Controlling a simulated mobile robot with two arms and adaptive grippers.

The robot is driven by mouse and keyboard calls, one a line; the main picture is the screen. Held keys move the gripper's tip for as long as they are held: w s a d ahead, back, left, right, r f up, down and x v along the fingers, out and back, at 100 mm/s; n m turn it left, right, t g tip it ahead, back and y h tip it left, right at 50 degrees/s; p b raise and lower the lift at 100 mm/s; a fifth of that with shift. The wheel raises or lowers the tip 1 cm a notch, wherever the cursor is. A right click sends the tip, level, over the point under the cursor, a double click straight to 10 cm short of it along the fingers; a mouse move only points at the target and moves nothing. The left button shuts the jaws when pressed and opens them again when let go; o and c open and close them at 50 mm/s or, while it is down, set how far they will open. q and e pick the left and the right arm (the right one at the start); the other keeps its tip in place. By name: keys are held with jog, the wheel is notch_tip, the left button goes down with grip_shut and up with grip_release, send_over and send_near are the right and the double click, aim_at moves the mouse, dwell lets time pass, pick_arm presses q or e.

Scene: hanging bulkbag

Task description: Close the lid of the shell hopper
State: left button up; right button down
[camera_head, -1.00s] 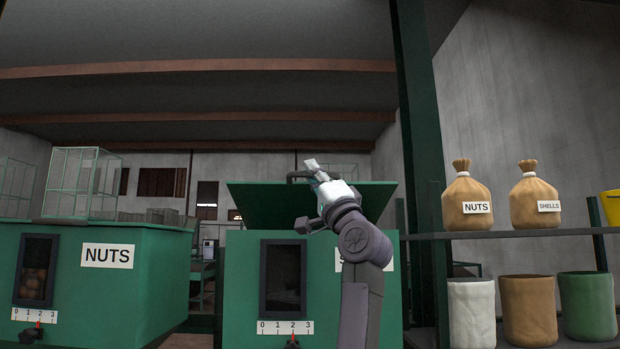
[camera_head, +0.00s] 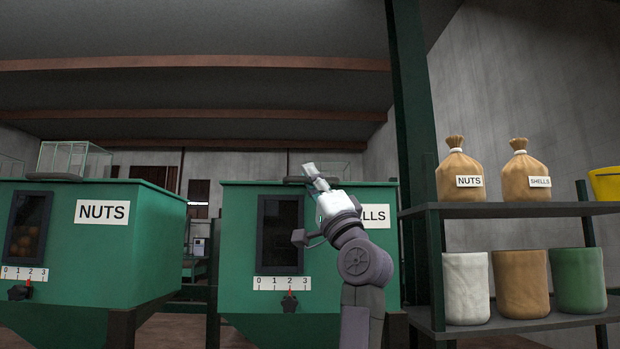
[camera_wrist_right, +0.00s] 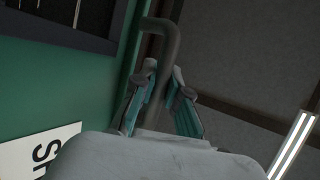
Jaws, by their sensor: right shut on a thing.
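The shell hopper (camera_head: 235,235) is a green box with a dark window and a partly covered label reading "LLS". Its green lid (camera_head: 240,183) shows edge-on and lies flat along the hopper's top; I cannot tell if a thin gap is left. A dark bar handle (camera_head: 294,180) is at the lid's front edge. My right gripper (camera_head: 314,174) is at this handle. In the right wrist view the bent handle (camera_wrist_right: 164,38) passes between the teal-padded fingers of my right gripper (camera_wrist_right: 164,82), which are shut on it. My left gripper is out of view.
The nuts hopper (camera_head: 85,245) stands to the left, its top flat. A shelf (camera_head: 480,210) at the right holds a nuts sack (camera_head: 461,175), a shells sack (camera_head: 527,172) and a yellow container (camera_head: 606,184). Several bins stand below. A green post (camera_head: 413,110) rises beside the shell hopper.

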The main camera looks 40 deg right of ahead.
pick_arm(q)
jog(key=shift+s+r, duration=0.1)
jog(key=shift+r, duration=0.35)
pick_arm(e)
jog(key=shift+w+a+f+y, duration=0.1)
jog(key=shift+a+f+y, duration=0.15)
jog(key=shift+f, duration=0.2)
jog(key=c, duration=1.4)
grip_release()
jog(key=shift+d, duration=0.1)
jog(key=shift+c, duration=0.2)
jog(key=v, duration=1.2)
